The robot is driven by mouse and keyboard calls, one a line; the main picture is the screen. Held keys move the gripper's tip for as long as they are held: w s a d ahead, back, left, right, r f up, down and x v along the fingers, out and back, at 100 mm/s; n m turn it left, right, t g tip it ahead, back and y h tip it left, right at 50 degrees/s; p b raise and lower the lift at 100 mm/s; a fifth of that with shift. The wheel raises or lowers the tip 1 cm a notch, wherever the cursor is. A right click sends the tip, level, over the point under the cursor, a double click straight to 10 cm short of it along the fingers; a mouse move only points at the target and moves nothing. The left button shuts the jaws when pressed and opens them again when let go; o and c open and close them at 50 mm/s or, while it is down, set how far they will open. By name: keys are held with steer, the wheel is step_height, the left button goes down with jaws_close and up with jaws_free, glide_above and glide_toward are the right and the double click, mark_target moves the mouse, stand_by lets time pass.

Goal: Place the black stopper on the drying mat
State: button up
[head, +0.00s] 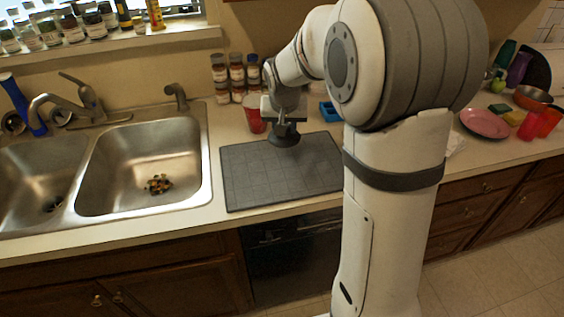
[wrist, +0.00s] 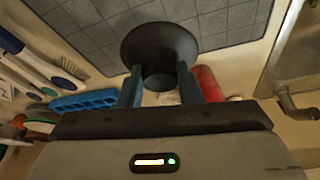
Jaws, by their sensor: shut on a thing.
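My gripper (head: 285,124) is over the back part of the grey drying mat (head: 265,190), right of the sink. It is shut on the black stopper (head: 284,139), a dark round piece with a wide flange. In the wrist view the stopper (wrist: 160,48) sits between the two fingers, its wide side facing the mat (wrist: 75,20). I cannot tell for sure whether the stopper touches the mat or hangs just above it. The rest of the mat is bare.
A red cup (head: 254,115) stands behind the mat, close to my gripper. A blue tray-like thing (head: 329,112) lies behind its right part, and several spice jars (head: 237,75) stand at the wall. The double sink (head: 150,165) is at left. A pink plate (head: 484,123) is far right.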

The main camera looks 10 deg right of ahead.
steer(key=shift+s+d+f, duration=0.1)
steer(key=shift+f, duration=4.7)
steer(key=o, duration=1)
steer(key=shift+c, duration=0.2)
steer(key=shift+p, duration=0.3)
steer(key=shift+r, duration=0.2)
steer(key=v, duration=1.2)
steer(key=s+r+n+g+y, duration=0.1)
steer(key=s+n, duration=0.2)
steer(key=s, duration=2.1)
steer(key=shift+b, duration=0.35)
